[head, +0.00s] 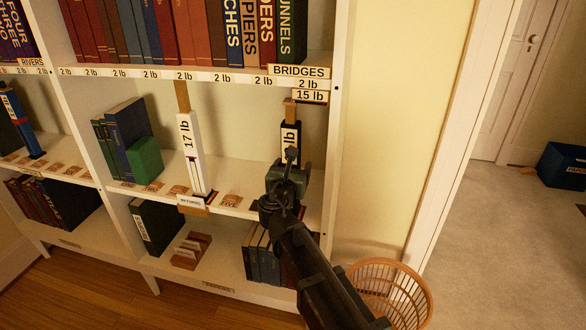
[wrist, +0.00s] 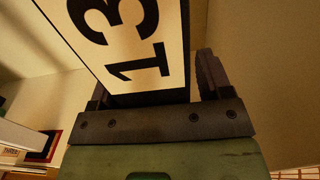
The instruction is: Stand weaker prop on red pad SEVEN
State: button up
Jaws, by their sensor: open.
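A black and white prop (head: 290,130) stands upright at the right end of the middle shelf, with a wooden top piece under the upper shelf. Its label ends in "lb"; in the wrist view the prop (wrist: 130,45) reads 13. My gripper (head: 291,160) is in front of its lower part. In the wrist view my gripper (wrist: 155,85) is open, its fingers on either side of the prop. A white prop marked 17 lb (head: 189,145) stands to the left. Several reddish pads lie along the shelf's front; one reads FIVE (head: 231,201). I cannot make out pad SEVEN.
A green block (head: 146,159) and books stand left on the middle shelf. A wicker basket (head: 390,290) stands on the floor by my arm.

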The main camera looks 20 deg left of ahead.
jog(key=shift+r+p, duration=0.35)
jog(key=s, duration=1.2)
jog(key=shift+d+f, duration=0.2)
jog(key=shift+d, duration=0.2)
